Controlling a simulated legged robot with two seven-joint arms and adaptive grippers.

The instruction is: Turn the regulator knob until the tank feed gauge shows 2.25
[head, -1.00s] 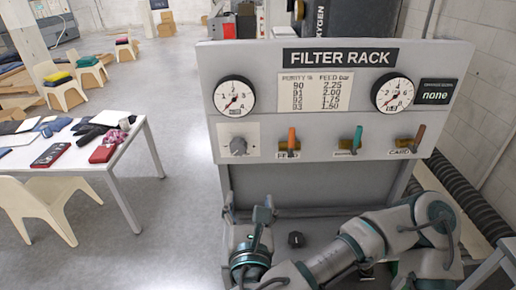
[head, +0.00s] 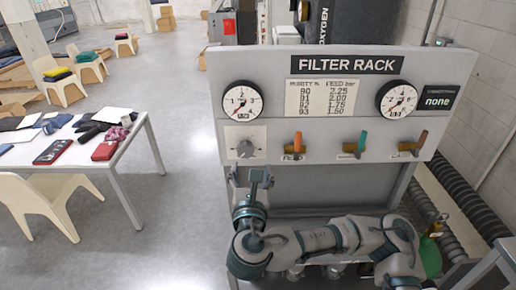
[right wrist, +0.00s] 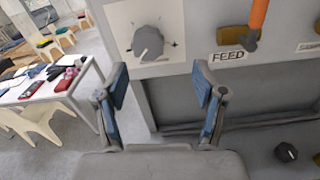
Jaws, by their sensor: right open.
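The grey regulator knob (head: 245,149) sits on a pale plate at the left of the filter rack panel, under the left round gauge (head: 241,101). A second round gauge (head: 398,99) is at the panel's right. Which one is tank feed, and their exact readings, I cannot tell. My right gripper (head: 249,177) is open and empty, just below the knob, its fingers pointing up at the panel. In the right wrist view the knob (right wrist: 148,42) shows beyond and between the spread fingers (right wrist: 161,82), apart from them. My left gripper is not in view.
A chart (head: 319,97) lists purity and feed bar, including 2.25. A dark knob (right wrist: 286,152) is low right. A cluttered white table (head: 137,148) stands left.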

